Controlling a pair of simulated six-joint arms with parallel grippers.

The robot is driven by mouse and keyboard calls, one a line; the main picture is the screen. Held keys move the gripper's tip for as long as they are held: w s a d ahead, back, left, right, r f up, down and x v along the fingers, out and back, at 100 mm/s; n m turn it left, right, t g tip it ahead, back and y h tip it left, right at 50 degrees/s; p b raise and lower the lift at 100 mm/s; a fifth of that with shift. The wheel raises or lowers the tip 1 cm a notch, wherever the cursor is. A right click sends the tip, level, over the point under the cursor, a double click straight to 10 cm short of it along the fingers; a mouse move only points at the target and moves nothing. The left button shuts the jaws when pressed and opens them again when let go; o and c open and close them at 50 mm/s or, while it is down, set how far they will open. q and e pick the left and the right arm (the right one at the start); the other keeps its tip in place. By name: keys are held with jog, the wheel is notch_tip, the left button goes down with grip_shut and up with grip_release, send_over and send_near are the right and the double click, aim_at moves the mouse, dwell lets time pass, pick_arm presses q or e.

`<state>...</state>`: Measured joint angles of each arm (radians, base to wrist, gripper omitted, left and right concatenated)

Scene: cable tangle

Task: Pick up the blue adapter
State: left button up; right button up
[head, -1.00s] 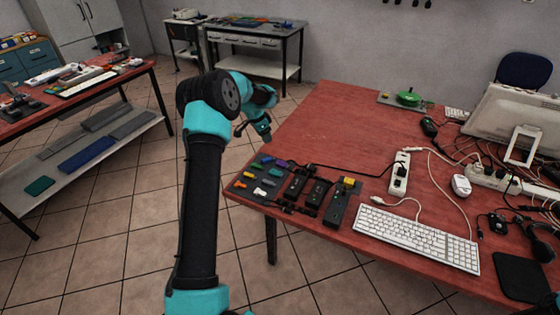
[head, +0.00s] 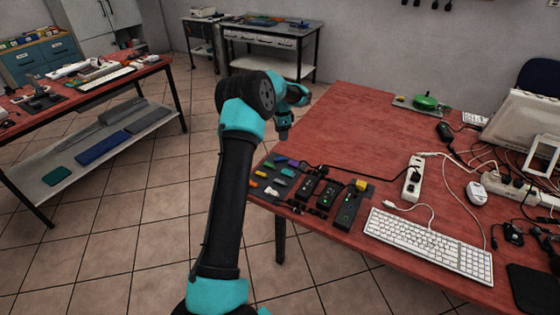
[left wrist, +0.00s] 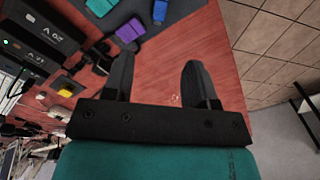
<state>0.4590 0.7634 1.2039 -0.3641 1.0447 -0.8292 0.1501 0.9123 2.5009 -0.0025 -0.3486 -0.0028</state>
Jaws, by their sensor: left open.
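The blue adapter (head: 280,158) lies on a dark mat at the left end of the red table, among other small coloured pieces. In the left wrist view the blue adapter (left wrist: 159,11) shows at the top edge, partly cut off. A purple piece (left wrist: 130,31) lies beside it. My left gripper (head: 284,132) hangs above the table's left edge, above and apart from the adapter. In the left wrist view its two fingers (left wrist: 156,68) are spread with nothing between them, over bare red table top. My right gripper is not in view.
Black power bricks (head: 328,193) and a power strip (head: 413,178) stand right of the coloured pieces. A white keyboard (head: 430,245) lies in front. Cables cross the table. The red table top (head: 350,120) behind the mat is largely clear.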

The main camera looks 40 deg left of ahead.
pick_arm(q)
send_over(280, 158)
jog(key=f, duration=0.8)
jog(key=shift+w+d+f, duration=0.15)
jog(key=shift+d+f, duration=0.1)
jog(key=shift+s+a+f, duration=0.1)
jog(key=shift+s+f, duration=0.05)
jog(key=shift+f, duration=1.15)
jog(key=shift+s+a+f, duration=0.1)
jog(key=shift+f, duration=1.2)
grip_shut()
